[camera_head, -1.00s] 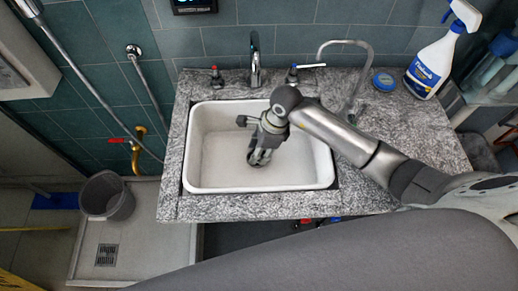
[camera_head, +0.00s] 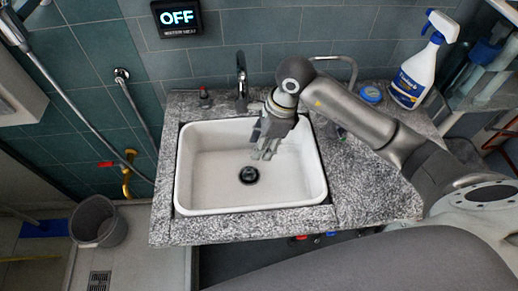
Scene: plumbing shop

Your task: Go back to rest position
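My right gripper (camera_head: 264,152) hangs from my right arm above the white sink basin (camera_head: 205,190), over its back right part. Its fingers point down toward the drain (camera_head: 249,175), which lies just left of and below them in the picture. I see nothing held in it, but the fingers show small and at an angle, so their opening is unclear. My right arm comes in from the right and crosses over the granite counter (camera_head: 365,195). My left gripper is not in view.
A spray bottle (camera_head: 414,75) and a blue-lidded tin (camera_head: 371,93) stand at the back right. A grey bucket (camera_head: 97,221) is on the floor left. A display (camera_head: 177,18) reads OFF.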

